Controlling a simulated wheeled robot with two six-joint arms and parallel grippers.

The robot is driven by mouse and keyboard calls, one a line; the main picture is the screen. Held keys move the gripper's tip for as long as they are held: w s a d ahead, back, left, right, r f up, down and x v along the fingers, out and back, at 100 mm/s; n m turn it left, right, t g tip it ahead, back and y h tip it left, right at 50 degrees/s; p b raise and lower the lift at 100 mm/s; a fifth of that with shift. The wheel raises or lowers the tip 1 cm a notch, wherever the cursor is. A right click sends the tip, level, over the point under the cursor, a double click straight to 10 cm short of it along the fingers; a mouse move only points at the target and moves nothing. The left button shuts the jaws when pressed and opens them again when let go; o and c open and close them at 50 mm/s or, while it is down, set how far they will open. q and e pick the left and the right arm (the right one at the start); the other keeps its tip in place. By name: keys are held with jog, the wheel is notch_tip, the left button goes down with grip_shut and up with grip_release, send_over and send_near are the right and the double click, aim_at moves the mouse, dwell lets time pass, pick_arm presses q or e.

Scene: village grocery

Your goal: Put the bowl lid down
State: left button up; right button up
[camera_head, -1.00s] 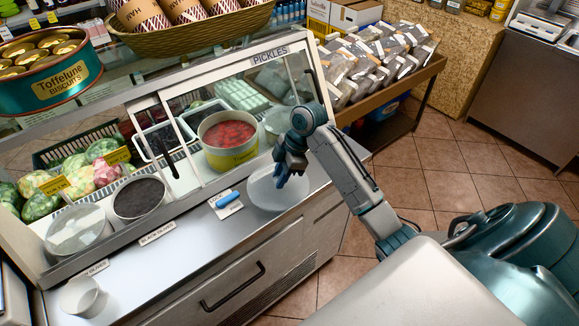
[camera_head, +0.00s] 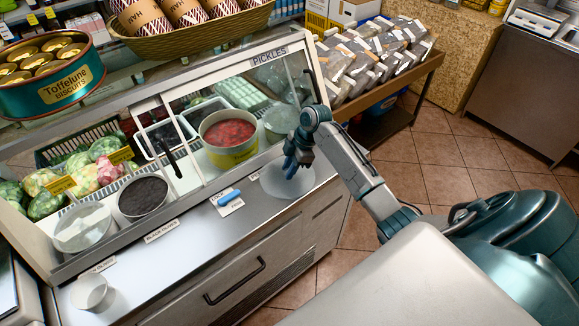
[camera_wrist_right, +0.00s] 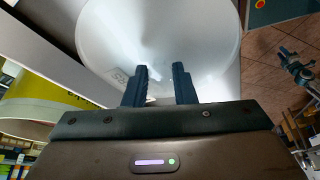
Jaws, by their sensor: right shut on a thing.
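The bowl lid (camera_head: 274,186) is a round, translucent whitish disc at the right end of the steel counter, in front of the pickles case. It lies level, on or just above the counter; I cannot tell whether it touches. My right gripper (camera_head: 291,171) points down at its middle and is shut on it. In the right wrist view the lid (camera_wrist_right: 110,35) fills the upper middle, with the dark fingers of my right gripper (camera_wrist_right: 161,70) over it. The part between the fingertips is hard to make out. My left gripper is not in view.
On the steel counter (camera_head: 190,245), a blue-handled object (camera_head: 229,197) lies on a label left of the lid, and a small white bowl (camera_head: 90,292) stands at the front left. The glass case holds a yellow tin (camera_head: 232,155) of red food. Mid-counter is clear.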

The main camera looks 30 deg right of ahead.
jog(key=o, duration=1)
jog(key=shift+f, duration=0.1)
jog(key=shift+r, duration=0.2)
jog(key=shift+d+r, duration=0.2)
jog(key=shift+r, duration=0.05)
jog(key=b+v, duration=0.3)
jog(key=v, duration=0.8)
jog(key=shift+r+b, duration=0.2)
jog(key=shift+b, duration=0.15)
